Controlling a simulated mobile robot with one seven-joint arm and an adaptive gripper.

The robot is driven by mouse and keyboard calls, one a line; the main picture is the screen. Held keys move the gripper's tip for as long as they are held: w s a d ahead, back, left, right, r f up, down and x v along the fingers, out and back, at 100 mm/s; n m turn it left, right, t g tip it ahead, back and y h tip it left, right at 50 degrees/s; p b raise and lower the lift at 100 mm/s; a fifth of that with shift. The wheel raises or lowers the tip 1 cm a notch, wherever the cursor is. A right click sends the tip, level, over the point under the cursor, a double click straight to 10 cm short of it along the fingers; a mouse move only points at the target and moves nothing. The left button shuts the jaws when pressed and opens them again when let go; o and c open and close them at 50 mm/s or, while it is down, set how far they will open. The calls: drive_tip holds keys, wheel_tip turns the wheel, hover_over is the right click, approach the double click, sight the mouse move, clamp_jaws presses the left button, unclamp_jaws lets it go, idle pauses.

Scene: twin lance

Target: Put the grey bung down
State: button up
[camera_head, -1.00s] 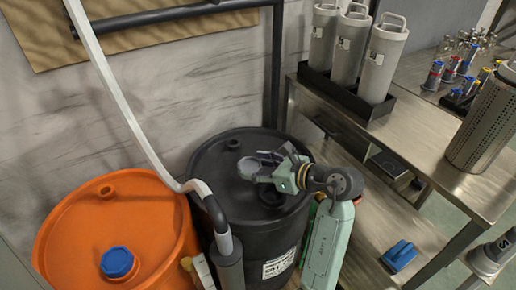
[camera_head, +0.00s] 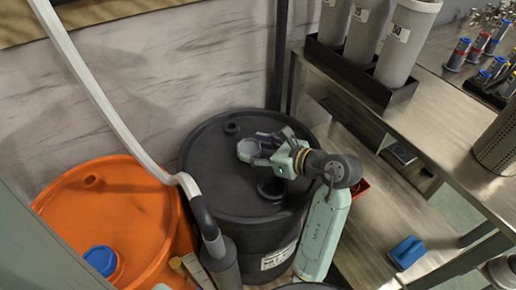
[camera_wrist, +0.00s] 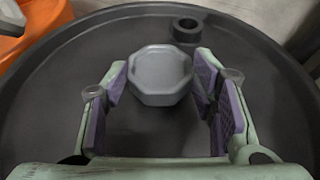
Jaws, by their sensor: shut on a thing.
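The grey bung (camera_head: 249,150) is a faceted, flat-topped plug. It sits between the fingertips of my gripper (camera_head: 262,152), over the black drum's lid (camera_head: 215,180). In the wrist view the bung (camera_wrist: 160,72) is at the far end of the purple-padded fingers of my gripper (camera_wrist: 163,80), which are shut on it. Its underside is hidden, and I cannot tell whether it touches the lid. A raised open bung hole (camera_head: 271,188) lies on the lid, nearer the front than the bung.
A small ring fitting (camera_head: 232,128) stands on the lid behind the bung; it also shows in the wrist view (camera_wrist: 187,29). A pipe (camera_head: 115,105) runs down left of the drum. An orange drum (camera_head: 115,215) with a blue cap (camera_head: 101,260) stands left. A steel bench (camera_head: 430,110) is at right.

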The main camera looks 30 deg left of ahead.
drive_tip(key=shift+s+f, duration=0.1)
drive_tip(key=o, duration=1)
drive_tip(key=shift+d+r, duration=0.1)
drive_tip(key=shift+r, duration=0.15)
drive_tip(key=b+v, duration=0.2)
drive_tip(key=v, duration=0.9)
drive_tip(key=shift+d, duration=0.4)
